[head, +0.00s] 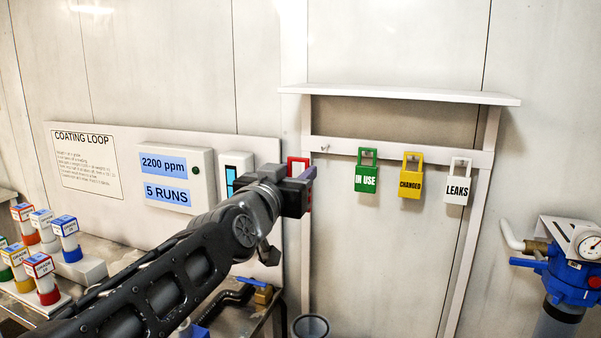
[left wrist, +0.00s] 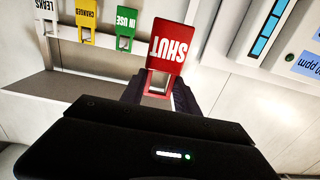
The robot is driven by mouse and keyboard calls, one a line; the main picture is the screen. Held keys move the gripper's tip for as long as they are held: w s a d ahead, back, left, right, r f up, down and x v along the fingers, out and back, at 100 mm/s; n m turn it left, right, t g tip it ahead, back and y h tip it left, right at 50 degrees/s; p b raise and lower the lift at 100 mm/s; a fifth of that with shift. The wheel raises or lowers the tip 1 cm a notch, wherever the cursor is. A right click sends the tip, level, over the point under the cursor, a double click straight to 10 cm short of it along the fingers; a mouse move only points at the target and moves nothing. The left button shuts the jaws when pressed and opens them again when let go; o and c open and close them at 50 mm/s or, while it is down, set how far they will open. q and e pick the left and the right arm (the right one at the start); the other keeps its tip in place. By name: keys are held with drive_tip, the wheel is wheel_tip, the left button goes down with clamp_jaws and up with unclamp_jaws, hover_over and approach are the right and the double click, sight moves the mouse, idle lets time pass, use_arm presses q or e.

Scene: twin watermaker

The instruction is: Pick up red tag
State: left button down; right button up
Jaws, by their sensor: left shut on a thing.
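The red tag (left wrist: 168,46) reads "SHUT" and appears upside down in the left wrist view, with its open loop toward my gripper. My left gripper (left wrist: 160,95) is shut on the tag's loop. In the head view the red tag (head: 298,163) shows only in part behind my left gripper (head: 303,178), at the left end of the white rack. I cannot tell whether the tag still touches its hook. My right gripper is not in view.
Green (head: 366,171), yellow (head: 411,175) and white (head: 458,181) tags hang along the rack rail (head: 400,150), under a shelf (head: 400,94). A grey control box (head: 178,178) is on the left. A blue filter unit (head: 570,265) stands at right.

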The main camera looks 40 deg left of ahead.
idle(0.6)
use_arm(q)
drive_tip(key=w+d+f+m+h, duration=0.1)
drive_tip(key=w+d+f, duration=0.3)
drive_tip(key=w+f, duration=0.6)
drive_tip(key=w+d+f+m+h, duration=0.1)
drive_tip(key=w+d+f, duration=0.35)
drive_tip(key=f, duration=0.85)
drive_tip(key=s+d+f+m+t+h, duration=0.1)
drive_tip(key=d+f+h, duration=0.3)
drive_tip(key=d+f, duration=1)
wheel_tip(320, 180, down, 3)
drive_tip(key=shift+d+f+m, duration=0.1)
drive_tip(key=shift+d+m, duration=0.25)
drive_tip(key=shift+m, duration=0.15)
